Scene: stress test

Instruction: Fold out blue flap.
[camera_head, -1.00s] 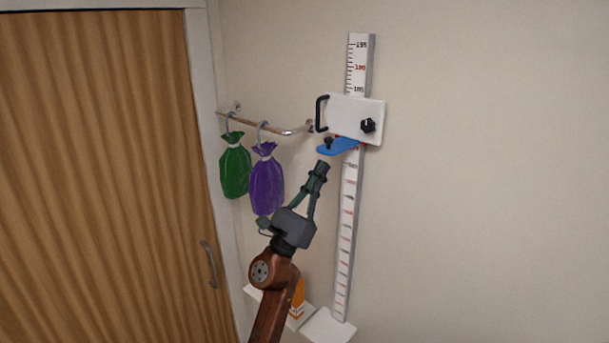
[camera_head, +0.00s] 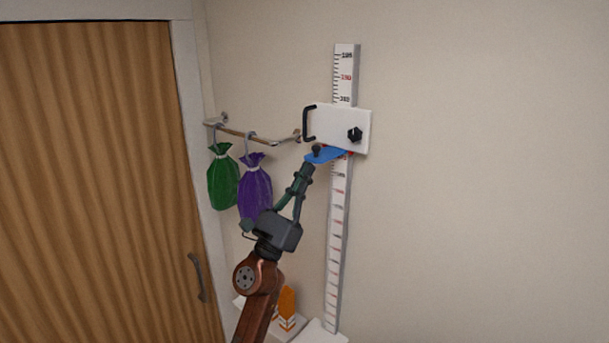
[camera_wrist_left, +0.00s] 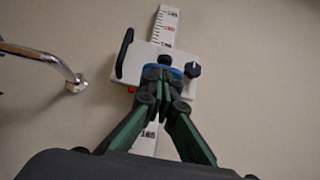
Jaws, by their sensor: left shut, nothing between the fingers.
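The blue flap (camera_head: 328,155) sticks out from the lower edge of a white slider block (camera_head: 340,128) on a wall-mounted height scale (camera_head: 338,230). A small dark knob (camera_head: 316,150) stands on the flap's left end. My left gripper (camera_head: 307,167) is shut and empty, with its tips just under the flap's left end; I cannot tell whether they touch it. In the left wrist view the shut fingertips (camera_wrist_left: 163,76) cover much of the flap (camera_wrist_left: 177,72). My right gripper is not in view.
The block carries a black handle (camera_head: 307,124) and a black knob (camera_head: 355,135). Left of it, a wall rail (camera_head: 250,136) holds a green bag (camera_head: 223,180) and a purple bag (camera_head: 255,190). A wooden door (camera_head: 90,180) is at far left. The wall to the right is clear.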

